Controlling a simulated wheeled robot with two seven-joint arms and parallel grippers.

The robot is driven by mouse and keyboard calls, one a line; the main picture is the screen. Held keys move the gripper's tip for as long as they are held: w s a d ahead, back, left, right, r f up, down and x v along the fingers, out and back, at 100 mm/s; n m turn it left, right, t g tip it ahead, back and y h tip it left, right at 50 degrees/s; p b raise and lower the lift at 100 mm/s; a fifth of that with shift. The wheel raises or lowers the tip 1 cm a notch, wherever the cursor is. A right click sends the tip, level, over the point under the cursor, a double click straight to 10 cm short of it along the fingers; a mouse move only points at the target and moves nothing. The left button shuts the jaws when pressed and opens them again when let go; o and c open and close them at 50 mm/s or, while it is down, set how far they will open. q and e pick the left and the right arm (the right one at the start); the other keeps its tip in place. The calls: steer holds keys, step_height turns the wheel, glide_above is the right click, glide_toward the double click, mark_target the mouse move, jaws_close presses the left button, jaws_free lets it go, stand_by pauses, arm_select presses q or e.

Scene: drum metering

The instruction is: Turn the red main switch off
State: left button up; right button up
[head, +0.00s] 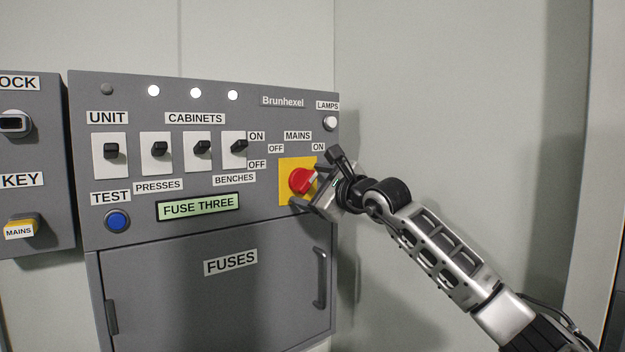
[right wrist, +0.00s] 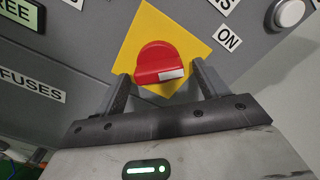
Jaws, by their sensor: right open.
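The red main switch (head: 301,181) is a round knob on a yellow plate (head: 286,196), at the right of the grey Brunhexel panel. Its white mark is on the right side, turned up towards the ON label (head: 318,147); the OFF label (head: 276,148) is up to the left. My right gripper (head: 314,181) is open at the knob. In the right wrist view the red switch (right wrist: 158,60) lies between the two spread fingers of the right gripper (right wrist: 160,76), one on either side. I cannot tell whether they touch it. My left gripper is out of view.
Several black toggle switches (head: 160,149) are left of the main switch, above the FUSE THREE display (head: 199,206). A lamps button (head: 330,123) is above right. The fuses door (head: 220,300) with its handle (head: 320,278) is below. A key box (head: 35,200) stands left.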

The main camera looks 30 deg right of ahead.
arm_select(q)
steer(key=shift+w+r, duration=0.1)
arm_select(e)
steer(key=shift+c, duration=0.3)
steer(key=c, duration=0.9)
